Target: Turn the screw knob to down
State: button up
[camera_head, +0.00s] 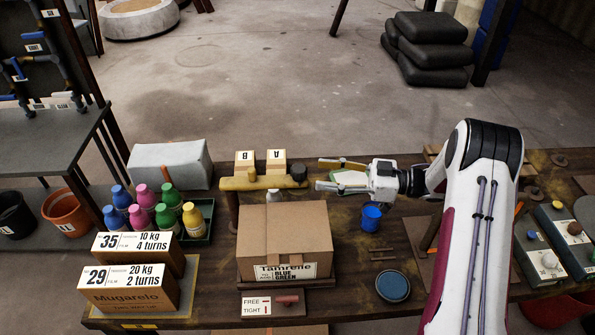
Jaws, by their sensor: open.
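A reddish bar-shaped knob (287,299) lies level across a small plate beside a white label (257,306) reading FREE and TIGHT, at the front of the bench; it looks like the screw knob. My gripper (321,174) is open and empty, pointing left over the back of the bench. It is well behind and to the right of that knob, apart from it. Its fingertips are close to a dark round piece (298,174) on the end of a yellow bar (250,183); I cannot tell whether they touch.
A cardboard box (252,242) stands directly behind the knob. A blue cup (371,218) and a blue round lid (393,286) stand to the right. Boxes (130,292) and several bottles are at left.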

aim_at(298, 171)
jog(key=shift+a, duration=0.1)
jog(key=shift+w+a, duration=0.25)
jog(key=shift+a, duration=1)
jog(key=shift+w+a, duration=0.3)
jog(key=shift+a, duration=0.95)
jog(key=shift+w+a, duration=0.25)
jog(key=shift+a, duration=1)
jog(key=c, duration=1.1)
